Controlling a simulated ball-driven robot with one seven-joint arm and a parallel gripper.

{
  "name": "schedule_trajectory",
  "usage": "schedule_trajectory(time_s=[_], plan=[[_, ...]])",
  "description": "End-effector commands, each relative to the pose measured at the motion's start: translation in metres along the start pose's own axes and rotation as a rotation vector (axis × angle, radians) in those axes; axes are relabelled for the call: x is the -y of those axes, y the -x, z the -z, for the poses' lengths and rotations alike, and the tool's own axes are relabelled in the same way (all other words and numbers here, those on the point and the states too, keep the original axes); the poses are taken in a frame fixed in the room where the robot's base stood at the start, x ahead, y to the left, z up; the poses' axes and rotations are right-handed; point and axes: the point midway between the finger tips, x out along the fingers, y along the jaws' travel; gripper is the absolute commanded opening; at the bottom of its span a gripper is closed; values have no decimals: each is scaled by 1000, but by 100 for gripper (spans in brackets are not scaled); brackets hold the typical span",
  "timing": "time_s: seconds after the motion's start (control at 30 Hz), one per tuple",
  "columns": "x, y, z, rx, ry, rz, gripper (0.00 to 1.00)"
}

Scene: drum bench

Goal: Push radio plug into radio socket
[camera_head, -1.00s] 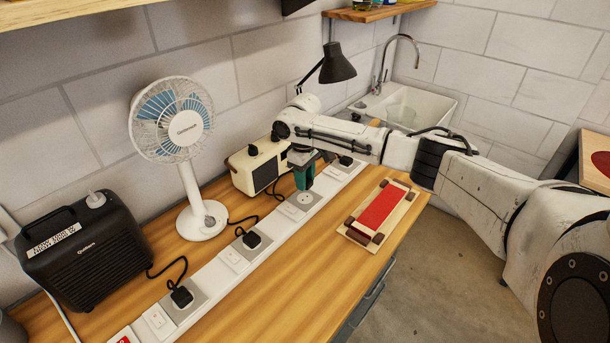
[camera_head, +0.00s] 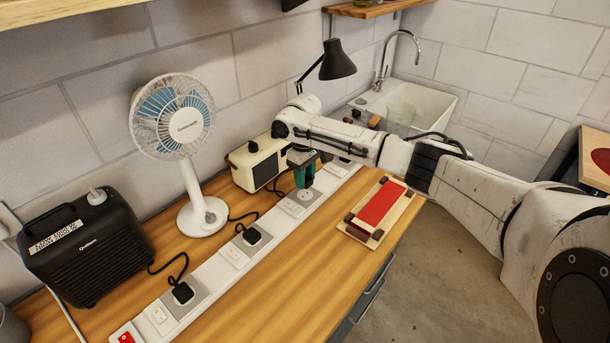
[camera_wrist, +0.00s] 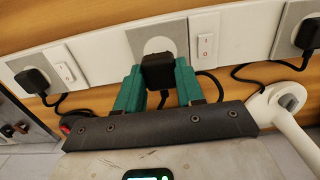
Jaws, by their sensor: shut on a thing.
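The radio (camera_head: 257,164) is a cream box with a dark front, at the back of the bench in the head view. My gripper (camera_head: 303,180) has green fingers and points down at the radio socket (camera_head: 307,195), a round white outlet on a grey plate in the long strip. In the wrist view, my gripper (camera_wrist: 158,90) is shut on the black radio plug (camera_wrist: 157,72), with a cord behind it. The radio socket (camera_wrist: 158,45) shows just beyond the plug, partly hidden by it. I cannot tell whether the plug's pins touch or enter the socket.
Other black plugs (camera_head: 251,236) (camera_head: 183,293) sit in the strip. The fan (camera_head: 202,216) stands left of the radio, and a black speaker-like box (camera_head: 88,247) is at far left. A red-topped wooden board (camera_head: 381,205) lies at the right edge. The front bench is clear.

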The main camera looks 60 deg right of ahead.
Motion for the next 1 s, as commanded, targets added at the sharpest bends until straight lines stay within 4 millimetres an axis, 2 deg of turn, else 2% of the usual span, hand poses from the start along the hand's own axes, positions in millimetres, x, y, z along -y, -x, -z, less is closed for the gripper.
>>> schedule_trajectory(time_s=[1.0], plan=[[0, -28, 1, 0, 0, 1, 2]])
